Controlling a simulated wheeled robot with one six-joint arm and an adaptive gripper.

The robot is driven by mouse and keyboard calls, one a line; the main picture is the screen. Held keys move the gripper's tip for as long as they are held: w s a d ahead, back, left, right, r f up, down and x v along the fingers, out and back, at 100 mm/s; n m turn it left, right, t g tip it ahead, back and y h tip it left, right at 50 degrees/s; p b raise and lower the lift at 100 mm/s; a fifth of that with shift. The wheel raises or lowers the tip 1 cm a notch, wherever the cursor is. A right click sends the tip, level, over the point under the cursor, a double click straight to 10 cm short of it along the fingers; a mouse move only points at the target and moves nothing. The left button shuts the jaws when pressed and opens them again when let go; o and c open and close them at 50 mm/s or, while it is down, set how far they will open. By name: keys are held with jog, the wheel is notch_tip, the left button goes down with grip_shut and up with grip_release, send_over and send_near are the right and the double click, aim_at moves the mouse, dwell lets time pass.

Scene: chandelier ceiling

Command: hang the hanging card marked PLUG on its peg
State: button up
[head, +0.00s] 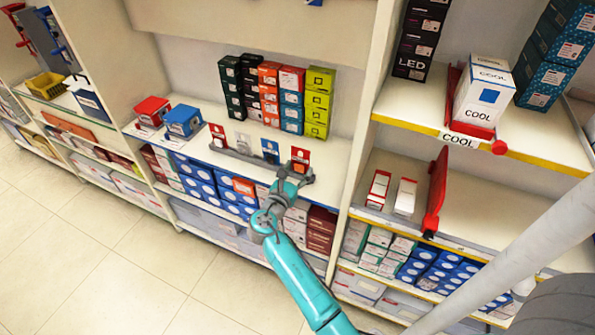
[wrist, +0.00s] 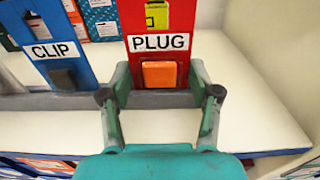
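The red PLUG card (wrist: 160,43) has a white label and an orange block low on its face. It stands upright at a grey rack bar on the shelf. In the head view the red card (head: 300,158) is at the right end of the card row. My gripper (wrist: 160,78) has one finger at each side edge of the card, low down. I cannot tell whether the fingers press on it. It also shows in the head view (head: 296,174). Red and blue peg-like parts (head: 55,48) sit on a grey upright at the far left; their labels are unreadable.
The blue CLIP card (wrist: 55,50) stands just left of the PLUG card. The grey rack bar (head: 235,155) holds other cards. Red and blue boxes (head: 183,121) stand farther left. A shelf side wall (wrist: 292,60) rises to the right, with bare shelf before it.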

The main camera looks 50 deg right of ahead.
jog(key=shift+r, duration=2.3)
jog(key=shift+r+v, duration=0.25)
jog(key=shift+v, duration=1.4)
jog(key=shift+r+v, duration=0.25)
jog(key=shift+v, duration=1.45)
jog(key=shift+r+v, duration=0.3)
jog(key=shift+v, duration=1.35)
jog(key=w+d+r+m+g, duration=0.1)
jog(key=w+d+r, duration=0.15)
jog(key=r, duration=0.85)
jog(key=w+d+r+m+g+h, duration=0.15)
jog(key=d+r, duration=0.25)
jog(key=r, duration=0.7)
jog(key=w+d+r+m+g, duration=0.1)
jog(key=w+d+r+g, duration=0.2)
jog(key=r, duration=0.8)
jog(key=shift+n+t, duration=0.25)
jog(key=shift+t, duration=0.3)
jog(key=shift+w+d+f, duration=0.3)
jog(key=shift+w+d, duration=0.35)
jog(key=shift+d, duration=1.05)
jog(key=shift+w+d+f, duration=0.3)
jog(key=shift+w+d, duration=0.35)
jog(key=shift+d, duration=1)
jog(key=shift+w+d+f, duration=0.3)
jog(key=shift+w+d, duration=0.35)
jog(key=shift+d, duration=1.05)
